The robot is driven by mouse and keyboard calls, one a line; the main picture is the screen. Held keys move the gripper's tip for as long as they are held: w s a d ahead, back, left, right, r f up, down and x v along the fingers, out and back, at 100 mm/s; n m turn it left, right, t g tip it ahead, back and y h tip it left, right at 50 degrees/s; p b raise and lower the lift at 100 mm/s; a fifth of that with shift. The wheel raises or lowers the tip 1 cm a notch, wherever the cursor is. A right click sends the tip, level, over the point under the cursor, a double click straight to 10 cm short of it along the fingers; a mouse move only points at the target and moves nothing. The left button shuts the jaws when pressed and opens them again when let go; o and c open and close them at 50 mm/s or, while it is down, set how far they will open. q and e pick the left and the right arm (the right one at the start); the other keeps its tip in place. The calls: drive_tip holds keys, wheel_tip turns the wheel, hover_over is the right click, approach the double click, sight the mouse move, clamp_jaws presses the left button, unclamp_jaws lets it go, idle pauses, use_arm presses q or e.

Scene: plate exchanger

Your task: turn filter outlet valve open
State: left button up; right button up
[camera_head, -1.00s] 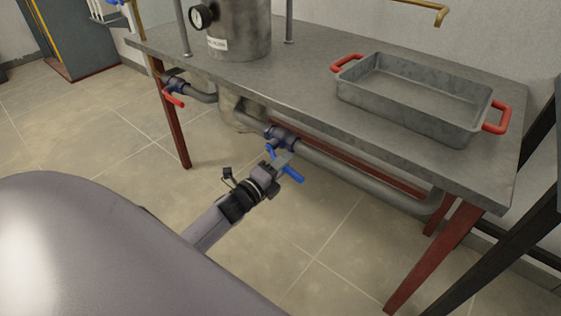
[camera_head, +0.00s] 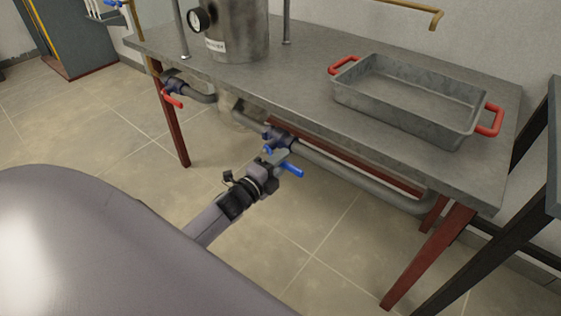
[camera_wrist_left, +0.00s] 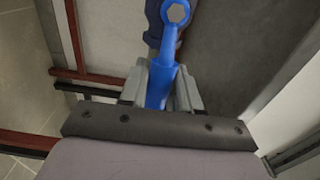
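A valve (camera_head: 279,138) with a blue handle (camera_head: 291,170) sits on the grey pipe under the table's front edge in the head view. My left gripper (camera_head: 274,160) is at this handle, just below the valve body. In the left wrist view the blue handle (camera_wrist_left: 160,88) runs between the two grey fingers, which lie close against both its sides. The handle's hub with a pale hex nut (camera_wrist_left: 176,12) shows at the top. The fingers hide part of the handle in the head view. My right gripper is not in view.
A second valve with a red handle (camera_head: 173,101) is on the pipe to the left. A metal vessel (camera_head: 235,35) with a gauge and a grey tray (camera_head: 400,110) with red handles stand on the table (camera_head: 300,80). The floor in front is clear.

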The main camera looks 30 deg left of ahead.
use_arm(q)
drive_tip(key=shift+o, duration=1.3)
drive_tip(key=shift+r, duration=0.1)
drive_tip(key=s+p, duration=0.1)
drive_tip(key=s, duration=0.6)
drive_tip(key=shift+a+p, duration=0.2)
drive_tip(key=shift+p, duration=0.15)
